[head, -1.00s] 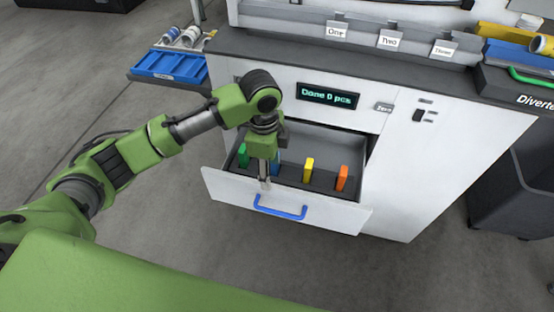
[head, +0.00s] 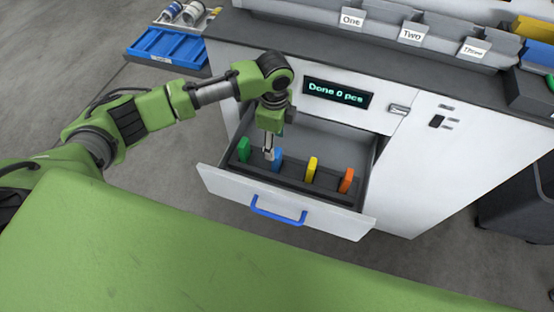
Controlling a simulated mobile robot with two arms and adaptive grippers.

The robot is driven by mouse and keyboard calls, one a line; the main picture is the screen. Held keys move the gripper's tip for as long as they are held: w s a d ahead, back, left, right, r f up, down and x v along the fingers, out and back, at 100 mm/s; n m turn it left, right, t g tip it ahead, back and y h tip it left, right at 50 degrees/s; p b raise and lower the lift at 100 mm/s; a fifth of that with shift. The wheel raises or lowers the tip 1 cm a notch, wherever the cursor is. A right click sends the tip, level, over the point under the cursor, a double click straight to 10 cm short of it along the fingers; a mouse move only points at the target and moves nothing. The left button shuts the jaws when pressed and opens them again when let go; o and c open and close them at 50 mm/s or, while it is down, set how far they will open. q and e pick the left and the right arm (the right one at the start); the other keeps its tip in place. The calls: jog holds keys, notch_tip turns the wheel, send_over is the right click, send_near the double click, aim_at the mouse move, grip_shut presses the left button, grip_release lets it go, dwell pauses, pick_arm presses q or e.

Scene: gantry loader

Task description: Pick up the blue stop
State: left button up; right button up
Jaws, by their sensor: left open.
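The blue stop (head: 277,158) stands upright in a dark rack inside the open drawer, between the green stop (head: 244,149) and the yellow stop (head: 311,169). My left gripper (head: 269,155) points down into the drawer, open, at the left side of the blue stop. Its fingers cover part of the blue stop's left edge. I cannot tell whether they touch it. My right gripper is not in view.
An orange stop (head: 347,180) stands at the rack's right end. The drawer front (head: 285,205) with its blue handle (head: 278,211) sticks out toward me. The cabinet with the display (head: 336,93) rises behind. A blue tray (head: 166,47) is at the upper left.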

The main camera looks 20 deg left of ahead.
aim_at(276, 152)
pick_arm(q)
jog(key=shift+w+f, duration=0.1)
jog(key=shift+f, duration=0.65)
notch_tip(276, 152, down, 4)
jog(key=shift+f+p, duration=0.15)
jog(key=shift+p, duration=0.6)
jog(key=shift+f, duration=0.4)
jog(key=shift+c, duration=0.4)
grip_shut()
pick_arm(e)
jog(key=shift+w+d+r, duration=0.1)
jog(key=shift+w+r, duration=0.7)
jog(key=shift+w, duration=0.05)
